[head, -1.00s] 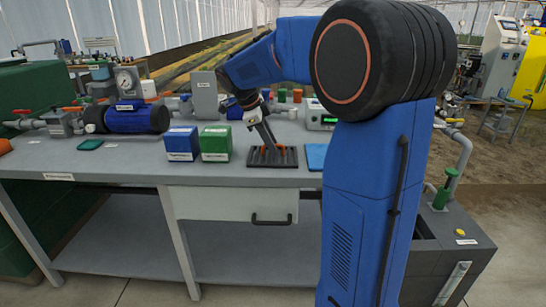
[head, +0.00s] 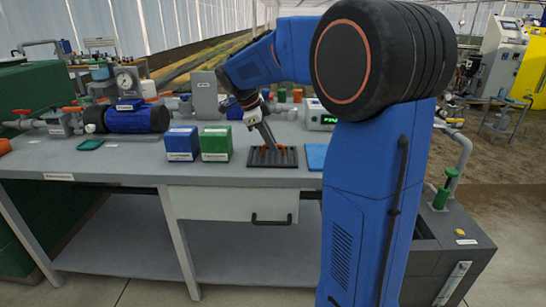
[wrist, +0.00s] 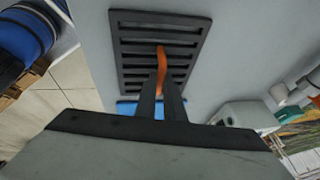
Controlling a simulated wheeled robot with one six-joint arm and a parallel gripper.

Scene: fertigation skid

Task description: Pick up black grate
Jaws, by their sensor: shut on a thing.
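The black grate (head: 258,163) is a flat slotted plate lying on the grey bench top. In the wrist view the grate (wrist: 128,45) shows its parallel bars, with an orange strip (wrist: 161,60) at its middle. My gripper (head: 270,145) reaches down to the grate from above at a slant. In the wrist view its two dark fingers (wrist: 161,96) are close together on the orange strip. The grate looks flat on the bench; I cannot tell any gap beneath it.
A green box (head: 216,143) and a blue box (head: 182,143) stand left of the grate. A blue flat pad (head: 316,156) lies just right of it. A small meter with a green display (head: 322,118) is behind. The bench front (head: 110,172) is clear.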

